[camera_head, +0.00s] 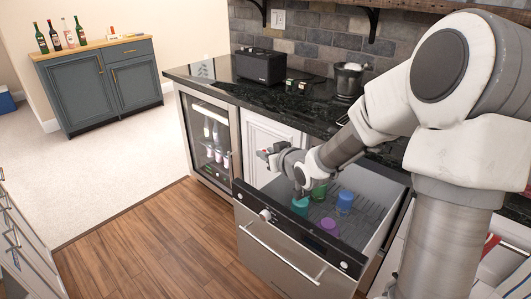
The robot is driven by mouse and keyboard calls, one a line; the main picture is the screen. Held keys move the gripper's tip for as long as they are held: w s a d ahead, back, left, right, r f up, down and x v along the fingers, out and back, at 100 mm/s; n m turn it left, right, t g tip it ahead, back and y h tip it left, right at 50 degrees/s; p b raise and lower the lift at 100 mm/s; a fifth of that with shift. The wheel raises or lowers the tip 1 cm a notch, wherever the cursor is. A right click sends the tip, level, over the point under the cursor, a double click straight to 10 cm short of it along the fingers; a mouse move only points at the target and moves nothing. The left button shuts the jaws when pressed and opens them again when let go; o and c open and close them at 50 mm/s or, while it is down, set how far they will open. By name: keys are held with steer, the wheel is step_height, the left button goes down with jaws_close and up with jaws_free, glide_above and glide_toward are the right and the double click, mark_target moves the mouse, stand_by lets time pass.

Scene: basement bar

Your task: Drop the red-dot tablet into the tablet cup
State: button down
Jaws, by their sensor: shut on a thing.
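My gripper (264,154) is at the end of the arm, above the left end of the open drawer and near the front of the white cabinet. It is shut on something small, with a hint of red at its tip. I take this to be the red-dot tablet, but it is too small to make out its dot. I cannot tell for certain which thing is the tablet cup. A small round white piece (265,214) sits at the drawer's front rim, below my gripper and apart from it.
The pulled-out drawer (365,262) holds a teal cup (300,207), a green cup (319,192), a blue cup (345,200) and a purple cup (329,226). The dark counter (225,84) lies behind, above a glass-front fridge (208,140). Wooden floor (165,235) is clear at left.

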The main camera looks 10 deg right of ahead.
step_height(320, 180, down, 5)
steer(key=b, duration=0.3)
steer(key=shift+b, duration=0.4)
steer(key=c, duration=0.6)
jaws_free()
steer(key=p+v, duration=0.4)
steer(key=v, duration=0.8)
